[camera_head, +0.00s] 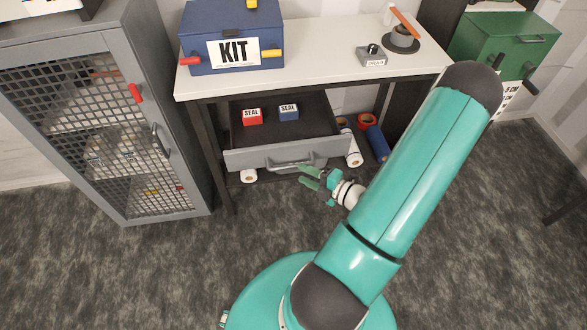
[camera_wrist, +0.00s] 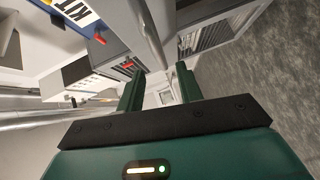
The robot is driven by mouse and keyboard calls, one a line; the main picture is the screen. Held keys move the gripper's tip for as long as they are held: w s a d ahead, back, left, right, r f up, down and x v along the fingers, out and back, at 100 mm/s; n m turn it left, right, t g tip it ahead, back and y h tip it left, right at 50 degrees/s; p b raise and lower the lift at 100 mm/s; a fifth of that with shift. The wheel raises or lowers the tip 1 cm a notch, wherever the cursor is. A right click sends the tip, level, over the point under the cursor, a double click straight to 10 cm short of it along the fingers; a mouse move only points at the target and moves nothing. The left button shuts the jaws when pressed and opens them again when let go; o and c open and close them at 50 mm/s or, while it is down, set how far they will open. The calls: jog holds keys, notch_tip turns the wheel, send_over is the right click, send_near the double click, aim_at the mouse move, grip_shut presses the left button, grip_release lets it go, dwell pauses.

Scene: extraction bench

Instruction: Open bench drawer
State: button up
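The bench drawer (camera_head: 275,155) is pulled out from under the white bench top, and its inside is visible. A red SEAL box (camera_head: 252,116) and a blue SEAL box (camera_head: 288,112) sit in it. The grey bar handle (camera_head: 291,165) runs along the drawer front. My gripper (camera_head: 302,175) is just in front of the handle's right part, with its green fingers apart. In the wrist view, the fingers (camera_wrist: 160,82) are spread with a gap between them, and the grey handle bar (camera_wrist: 150,35) is by the fingertips. I cannot tell whether they touch it.
A blue KIT box (camera_head: 232,20) and a grey holder (camera_head: 371,57) stand on the bench (camera_head: 320,45). A mesh-door cabinet (camera_head: 110,120) stands close on the left. Rolls (camera_head: 376,142) lie on the lower shelf. A green box (camera_head: 505,45) is at right. Carpet in front is clear.

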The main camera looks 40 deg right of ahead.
jog(key=f+v, duration=0.1)
jog(key=v, duration=0.5)
jog(key=shift+s+r, duration=0.4)
jog(key=shift+r, duration=0.1)
jog(key=shift+w+r, duration=0.1)
